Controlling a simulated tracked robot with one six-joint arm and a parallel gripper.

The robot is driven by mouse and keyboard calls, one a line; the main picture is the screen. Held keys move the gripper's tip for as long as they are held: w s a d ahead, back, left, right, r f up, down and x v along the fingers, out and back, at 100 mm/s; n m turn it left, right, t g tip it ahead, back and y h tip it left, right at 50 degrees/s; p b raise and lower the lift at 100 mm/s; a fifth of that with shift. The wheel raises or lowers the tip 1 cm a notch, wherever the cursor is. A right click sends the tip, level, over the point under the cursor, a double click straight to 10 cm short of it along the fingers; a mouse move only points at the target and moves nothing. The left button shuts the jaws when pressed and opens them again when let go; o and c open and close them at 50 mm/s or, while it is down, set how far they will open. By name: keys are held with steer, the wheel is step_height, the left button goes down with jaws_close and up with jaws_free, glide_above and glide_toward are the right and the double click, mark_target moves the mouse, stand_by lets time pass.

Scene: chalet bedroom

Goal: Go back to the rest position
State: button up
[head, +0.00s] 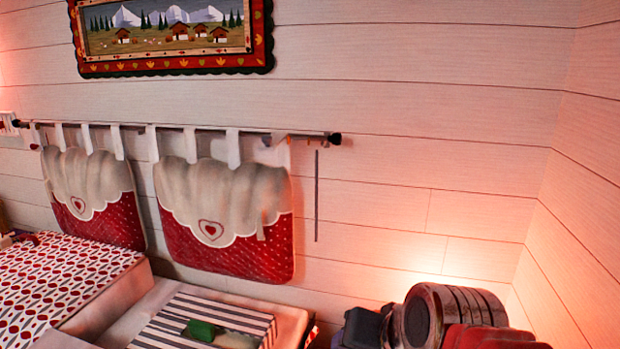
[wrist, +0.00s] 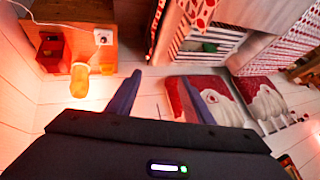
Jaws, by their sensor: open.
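My gripper (wrist: 160,98) shows in the wrist view, with its two dark blue fingers wide apart. The gripper's fingers cannot be made out in the head view. The wrist view sees the room turned upside down.
A green object (head: 202,330) lies on a striped surface (head: 165,325) beside a red-and-white patterned bed (head: 60,280). Red-and-white cushions (head: 225,220) hang from a rail (head: 240,132). A glowing lamp (wrist: 80,80) and red box (wrist: 53,48) are by a wooden stand (wrist: 75,10).

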steer(key=s+d+f+n+g+h, duration=0.1)
steer(key=s+d+f+n+h, duration=0.1)
steer(key=s+d, duration=0.5)
steer(key=shift+s+d+f+h, duration=0.3)
steer(key=shift+s+d+f, duration=0.1)
steer(key=shift+s+f, duration=0.4)
steer(key=shift+r, duration=0.1)
stand_by(2.8)
steer(key=shift+o, duration=0.8)
